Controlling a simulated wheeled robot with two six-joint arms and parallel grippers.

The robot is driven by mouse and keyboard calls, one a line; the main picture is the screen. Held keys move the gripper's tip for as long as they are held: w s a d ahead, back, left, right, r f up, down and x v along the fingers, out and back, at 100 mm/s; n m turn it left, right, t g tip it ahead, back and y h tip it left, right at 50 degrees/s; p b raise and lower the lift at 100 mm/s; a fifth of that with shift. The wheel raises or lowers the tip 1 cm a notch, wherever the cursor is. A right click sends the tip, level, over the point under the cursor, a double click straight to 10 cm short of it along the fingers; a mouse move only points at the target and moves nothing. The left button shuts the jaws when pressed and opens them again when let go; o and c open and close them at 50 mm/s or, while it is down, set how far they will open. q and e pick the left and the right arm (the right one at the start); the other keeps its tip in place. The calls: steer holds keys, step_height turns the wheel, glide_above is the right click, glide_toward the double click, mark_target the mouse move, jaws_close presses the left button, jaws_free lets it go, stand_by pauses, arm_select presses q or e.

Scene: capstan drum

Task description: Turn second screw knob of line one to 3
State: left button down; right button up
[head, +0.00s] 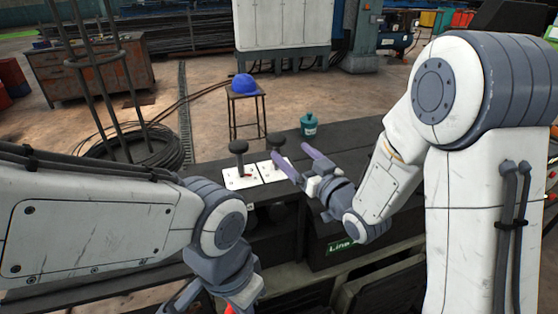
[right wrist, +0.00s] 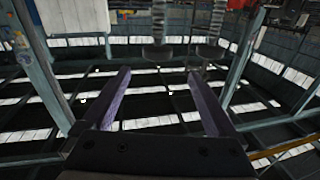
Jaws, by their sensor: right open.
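A red part shows at the foot of the levers. A green "Line" label (head: 341,247) is on the console front, its number hidden by my right arm. I cannot make out any screw knob. My left gripper (head: 232,298) is partly cut off at the bottom edge.
A teal canister (head: 308,124) stands on the console's back edge. Behind it, a stool (head: 247,108) holds a blue helmet (head: 244,84). A wire coil (head: 140,150) lies on the floor at left. The right wrist view shows mostly roof beams and bright panels.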

mark_target(282, 142)
steer(key=shift+n+g+y, duration=0.3)
steer(key=shift+n+g, duration=0.2)
steer(key=shift+n, duration=0.1)
steer(key=x, duration=0.4)
steer(key=b+x, duration=0.1)
steer(key=x, duration=0.4)
steer(key=shift+w+d+f, duration=0.1)
steer(key=shift+w+d, duration=0.2)
steer(key=shift+w, duration=0.05)
arm_select(q)
step_height(282, 142, down, 3)
steer(key=shift+f, duration=0.15)
